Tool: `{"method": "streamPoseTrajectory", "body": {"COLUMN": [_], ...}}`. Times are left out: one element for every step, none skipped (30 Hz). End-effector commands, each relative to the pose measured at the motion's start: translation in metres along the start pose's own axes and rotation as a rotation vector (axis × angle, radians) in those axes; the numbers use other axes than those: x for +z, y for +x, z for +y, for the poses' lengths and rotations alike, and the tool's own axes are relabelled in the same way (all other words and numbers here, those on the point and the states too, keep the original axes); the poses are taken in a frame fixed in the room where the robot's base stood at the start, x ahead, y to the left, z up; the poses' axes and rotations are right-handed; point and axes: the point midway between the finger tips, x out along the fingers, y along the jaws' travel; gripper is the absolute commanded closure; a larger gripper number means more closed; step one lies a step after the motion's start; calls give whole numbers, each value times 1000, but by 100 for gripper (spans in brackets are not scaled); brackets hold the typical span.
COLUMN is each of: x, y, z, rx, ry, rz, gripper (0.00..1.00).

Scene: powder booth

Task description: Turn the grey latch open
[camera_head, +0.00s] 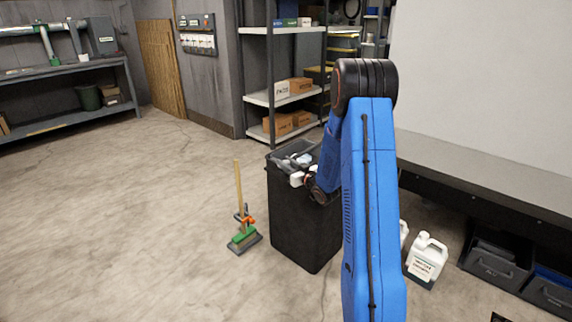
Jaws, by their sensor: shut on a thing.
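The fingertips and the latch's exact angle are too small to make out. My wrist and forearm cover the right part of the stand's top.
A broom (241,220) with a green head stands left of the stand. White jugs (426,262) and dark bins (495,262) are on the floor at right. Shelves (283,97) stand behind, a workbench (70,68) at far left. The left floor is clear.

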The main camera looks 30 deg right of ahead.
Motion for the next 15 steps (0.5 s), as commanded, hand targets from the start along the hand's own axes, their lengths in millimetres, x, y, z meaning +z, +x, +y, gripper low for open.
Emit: {"method": "streamPoseTrajectory", "body": {"x": [-1,-1,0,0,0,0,0,0,0,0,0,0,0,0,0], "y": [0,0,0,0,0,0,0,0,0,0,0,0,0,0,0], "z": [0,0,0,0,0,0,0,0,0,0,0,0,0,0,0], "rx": [-9,-13,-16,-17,-17,-18,-18,-17,-17,-17,-17,-17,-17,-17,-17], "ry": [-1,-1,0,0,0,0,0,0,0,0,0,0,0,0,0], "rz": [1,1,0,0,0,0,0,0,0,0,0,0,0,0,0], "gripper": [96,96,96,96,96,96,96,96,96,96,96,72,66,66,66]}}
